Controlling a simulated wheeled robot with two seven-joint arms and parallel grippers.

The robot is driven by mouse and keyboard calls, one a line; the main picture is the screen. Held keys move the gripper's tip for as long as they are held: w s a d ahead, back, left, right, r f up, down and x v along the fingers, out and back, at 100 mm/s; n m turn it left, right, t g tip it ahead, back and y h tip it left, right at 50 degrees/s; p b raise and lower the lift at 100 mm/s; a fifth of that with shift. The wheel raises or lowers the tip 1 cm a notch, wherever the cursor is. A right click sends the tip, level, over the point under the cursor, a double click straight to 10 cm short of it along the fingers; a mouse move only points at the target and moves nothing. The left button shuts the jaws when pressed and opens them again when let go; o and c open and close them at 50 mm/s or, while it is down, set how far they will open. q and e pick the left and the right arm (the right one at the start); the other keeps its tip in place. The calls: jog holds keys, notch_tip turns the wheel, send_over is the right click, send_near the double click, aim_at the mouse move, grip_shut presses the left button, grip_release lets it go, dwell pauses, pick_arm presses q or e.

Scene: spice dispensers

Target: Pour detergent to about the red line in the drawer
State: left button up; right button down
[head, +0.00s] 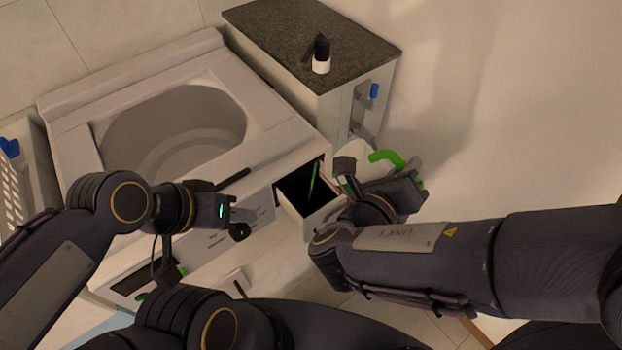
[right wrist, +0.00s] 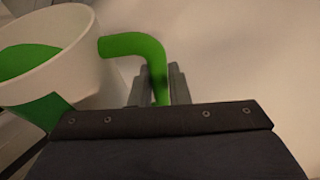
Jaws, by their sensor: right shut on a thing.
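The detergent container is white with a green handle (head: 385,157), partly hidden behind my right gripper (head: 362,180) in the head view. My right gripper is shut on that green handle, beside the open drawer. In the right wrist view the white container (right wrist: 80,60) is tilted, with green inside, and the green handle (right wrist: 135,45) runs between the fingers. The drawer (head: 308,217) is pulled out of the washing machine (head: 130,235); its inside is dark, with a thin green streak in it. I cannot make out the red line. My left gripper (head: 238,220) is in front of the machine's panel, apart from the drawer; its jaws are unclear.
A cabinet with a dark stone top (head: 285,35) stands behind the drawer, bearing a small black and white bottle (head: 321,58). A white basket (head: 18,185) is at the far left. The floor at the right is clear.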

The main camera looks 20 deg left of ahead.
jog(key=shift+w+a+r+n+h, duration=0.1)
jog(key=shift+a+r+n+h, duration=0.1)
jog(key=shift+a+n, duration=0.25)
jog(key=shift+w+a+r+n+h, duration=0.1)
jog(key=shift+a+r+n+h, duration=0.1)
jog(key=shift+a+n, duration=0.2)
dwell(5.6)
